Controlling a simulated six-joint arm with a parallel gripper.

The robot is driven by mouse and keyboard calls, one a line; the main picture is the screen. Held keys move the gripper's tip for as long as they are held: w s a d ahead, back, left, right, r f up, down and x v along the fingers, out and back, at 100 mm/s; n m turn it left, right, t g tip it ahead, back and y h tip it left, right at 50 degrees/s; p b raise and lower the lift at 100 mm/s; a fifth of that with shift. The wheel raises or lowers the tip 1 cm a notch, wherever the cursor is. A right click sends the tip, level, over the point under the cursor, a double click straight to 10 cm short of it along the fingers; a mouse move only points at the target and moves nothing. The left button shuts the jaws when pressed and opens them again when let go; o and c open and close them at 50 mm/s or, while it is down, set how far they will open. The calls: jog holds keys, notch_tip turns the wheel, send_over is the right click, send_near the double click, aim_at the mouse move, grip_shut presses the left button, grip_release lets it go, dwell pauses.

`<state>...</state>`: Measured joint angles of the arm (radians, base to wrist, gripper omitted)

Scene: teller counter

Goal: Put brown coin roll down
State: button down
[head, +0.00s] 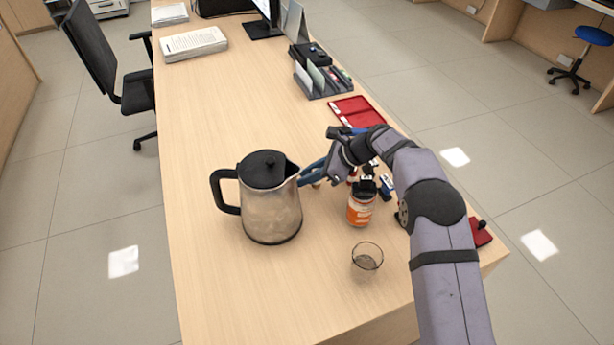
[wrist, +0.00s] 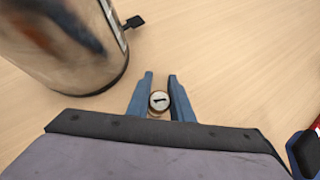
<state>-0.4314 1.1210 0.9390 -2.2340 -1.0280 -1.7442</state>
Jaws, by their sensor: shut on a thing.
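My gripper (head: 312,174) has blue fingers and is just right of the steel kettle in the head view. In the wrist view my gripper (wrist: 161,97) is shut on the brown coin roll (wrist: 159,101), whose round end faces the camera, showing a pale disc with a dark mark. The roll stands roughly upright between the fingers. In the head view only a small brown bit of the coin roll (head: 316,183) shows below the fingers. I cannot tell whether its lower end touches the counter (head: 225,300).
The kettle (head: 270,205) stands close left of my gripper. An orange-labelled jar (head: 361,208) and a glass (head: 366,262) stand nearer. A red tray (head: 356,110) and a grey organizer (head: 322,84) lie beyond. The counter left of the kettle and at the near left is clear.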

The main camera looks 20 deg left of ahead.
jog(key=shift+f, duration=0.35)
jog(key=shift+f, duration=0.1)
jog(key=c, duration=1.6)
grip_release()
jog(key=shift+o, duration=0.2)
jog(key=shift+d+r, duration=0.1)
jog(key=shift+r, duration=0.1)
jog(key=b+v, duration=0.1)
jog(key=v, duration=1)
jog(key=shift+d+r+b, duration=0.25)
jog(key=shift+r+b, duration=0.05)
